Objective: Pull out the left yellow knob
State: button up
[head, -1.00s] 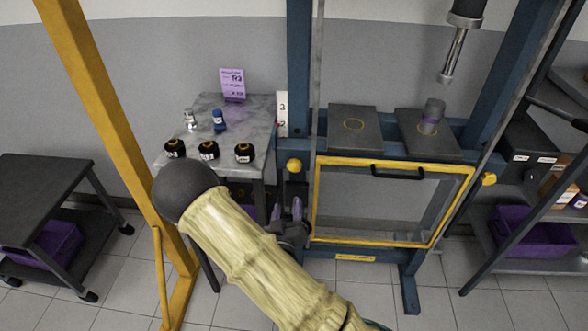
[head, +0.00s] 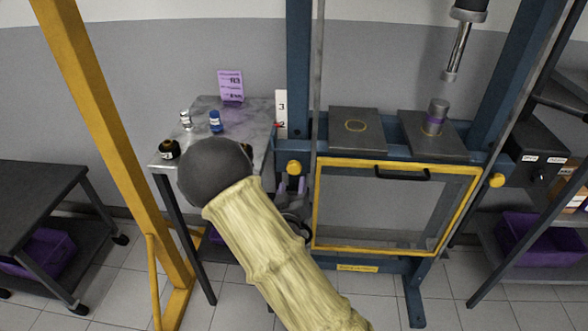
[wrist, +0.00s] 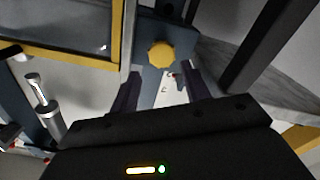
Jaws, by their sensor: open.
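The left yellow knob (head: 293,167) sticks out from the blue press frame, at the upper left corner of the yellow-edged guard. In the wrist view the yellow knob (wrist: 161,54) shows just beyond the fingertips, roughly centred between them. My gripper (wrist: 163,72) is open and empty, its two dark fingers apart. In the head view my gripper (head: 292,187) is just below the knob and partly hidden by my arm. I cannot tell whether a finger touches the knob. The right yellow knob (head: 497,180) is on the guard's other side.
The guard panel (head: 316,208) with a black handle (head: 402,175) is right of the gripper. A grey side table (head: 258,108) with small bottles stands to the left, partly behind my arm. A yellow post (head: 105,145) rises further left. A press cylinder (head: 434,118) stands on the right plate.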

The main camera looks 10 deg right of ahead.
aim_at(293, 170)
jog(key=x, duration=0.7)
jog(key=shift+w+a+p, duration=0.15)
jog(key=shift+w+p, duration=0.15)
jog(key=shift+w+d, duration=0.2)
